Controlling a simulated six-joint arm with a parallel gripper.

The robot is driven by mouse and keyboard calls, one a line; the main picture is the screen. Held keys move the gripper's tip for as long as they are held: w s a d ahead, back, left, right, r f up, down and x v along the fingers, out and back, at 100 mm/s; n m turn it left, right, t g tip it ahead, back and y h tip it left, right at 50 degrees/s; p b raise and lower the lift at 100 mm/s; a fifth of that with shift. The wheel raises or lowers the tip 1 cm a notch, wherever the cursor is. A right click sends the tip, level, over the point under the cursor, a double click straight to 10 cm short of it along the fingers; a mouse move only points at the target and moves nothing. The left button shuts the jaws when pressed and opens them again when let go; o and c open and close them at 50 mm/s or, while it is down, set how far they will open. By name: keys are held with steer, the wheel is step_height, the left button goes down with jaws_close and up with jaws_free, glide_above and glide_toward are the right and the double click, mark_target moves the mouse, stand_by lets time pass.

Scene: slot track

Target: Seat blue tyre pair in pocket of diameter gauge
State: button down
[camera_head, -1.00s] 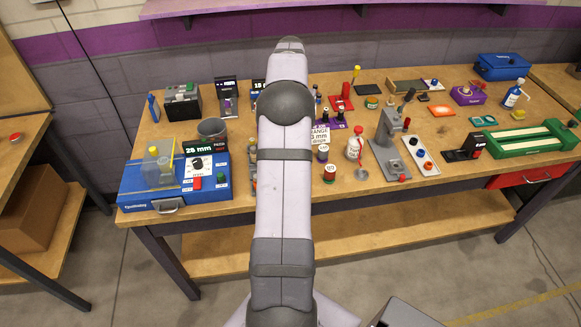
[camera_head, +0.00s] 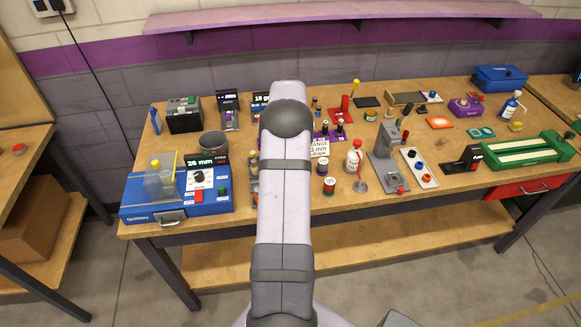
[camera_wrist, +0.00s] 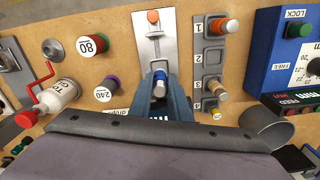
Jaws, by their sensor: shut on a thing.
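In the wrist view my gripper (camera_wrist: 161,92) reaches down at the middle. It is shut on a small blue piece with a pale end, which I take for the blue tyre pair (camera_wrist: 160,78); its outline is small and partly covered. It is over the lower end of a silver plate (camera_wrist: 143,30) with a dark slot and an orange knob, which I take for the diameter gauge. The pocket is hidden, so I cannot tell whether the pair touches it. In the head view my arm covers the gripper, the pair and this plate.
A numbered grey rack (camera_wrist: 201,70) with pegs stands close on the right in the wrist view. Bottles marked 80 (camera_wrist: 86,47) and 240 (camera_wrist: 104,90) stand on the left. A blue gauge box (camera_head: 145,213) and a grey cup (camera_head: 213,144) are left of my arm in the head view.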

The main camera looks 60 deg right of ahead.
steer(key=shift+f+p, duration=0.7)
steer(key=shift+f, duration=1.2)
steer(key=shift+f, duration=0.1)
steer(key=c, duration=1.7)
jaws_free()
steer(key=shift+o, duration=0.2)
step_height(320, 180, up, 12)
steer(key=b, duration=0.3)
steer(key=shift+b, duration=0.4)
